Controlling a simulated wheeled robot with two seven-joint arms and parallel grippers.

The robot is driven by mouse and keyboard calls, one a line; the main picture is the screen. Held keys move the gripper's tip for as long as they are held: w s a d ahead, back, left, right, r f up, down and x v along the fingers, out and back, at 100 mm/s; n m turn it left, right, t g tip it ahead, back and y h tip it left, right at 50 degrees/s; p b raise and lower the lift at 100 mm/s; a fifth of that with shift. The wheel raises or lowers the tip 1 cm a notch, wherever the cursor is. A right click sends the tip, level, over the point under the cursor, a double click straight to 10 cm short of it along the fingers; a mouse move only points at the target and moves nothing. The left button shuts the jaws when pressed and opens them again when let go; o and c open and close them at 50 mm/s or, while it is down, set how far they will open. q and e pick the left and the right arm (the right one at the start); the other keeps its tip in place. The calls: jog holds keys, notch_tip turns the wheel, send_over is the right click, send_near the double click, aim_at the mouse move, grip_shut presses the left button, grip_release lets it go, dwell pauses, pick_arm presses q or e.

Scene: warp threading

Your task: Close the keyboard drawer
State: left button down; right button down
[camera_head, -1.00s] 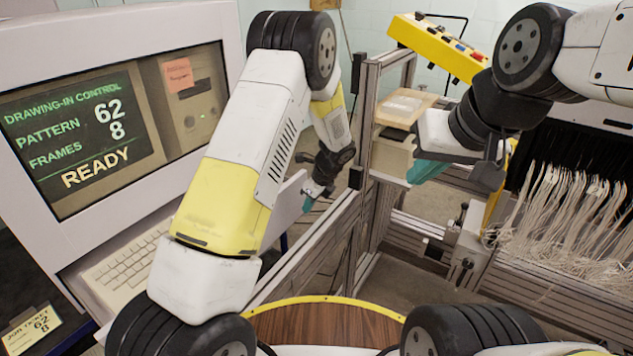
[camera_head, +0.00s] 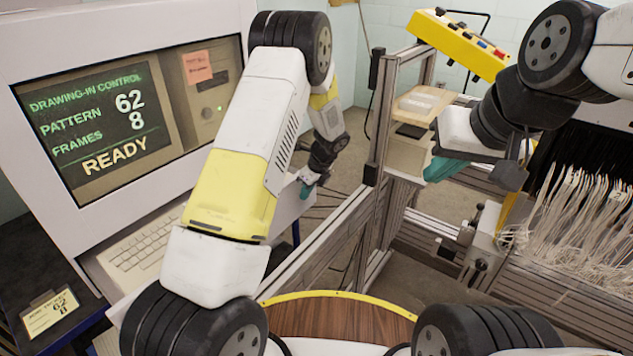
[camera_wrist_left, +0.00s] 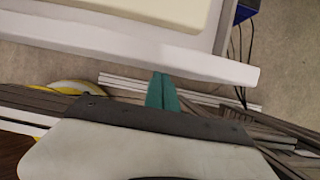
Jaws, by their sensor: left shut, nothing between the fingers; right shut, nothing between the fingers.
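The keyboard drawer (camera_head: 288,209) is pulled out below the monitor, with the pale keyboard (camera_head: 139,246) lying in it. My left arm hides much of the drawer in the head view. The drawer's white front panel (camera_wrist_left: 130,47) spans the left wrist view. My left gripper (camera_head: 308,188) is shut and empty at the outer side of this panel. Its teal fingertips (camera_wrist_left: 162,82) reach the panel's edge in the left wrist view; I cannot tell whether they touch it. My right gripper (camera_head: 444,170) is shut and empty, well to the right of the drawer.
The monitor (camera_head: 130,110) reads READY above the drawer. A metal frame (camera_head: 375,170) stands between my arms, with a yellow control box (camera_head: 458,45) above it. Pale threads (camera_head: 585,215) hang at the right. A job ticket (camera_head: 50,312) lies at lower left.

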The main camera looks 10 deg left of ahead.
pick_arm(q)
jog(key=w+a, duration=0.3)
jog(key=a, duration=0.2)
jog(key=w+a, duration=0.2)
jog(key=a, duration=0.3)
jog(key=w+a, duration=0.3)
jog(key=a, duration=0.1)
jog(key=shift+w+a, duration=0.3)
jog(key=shift+a, duration=0.1)
jog(key=shift+d, duration=0.1)
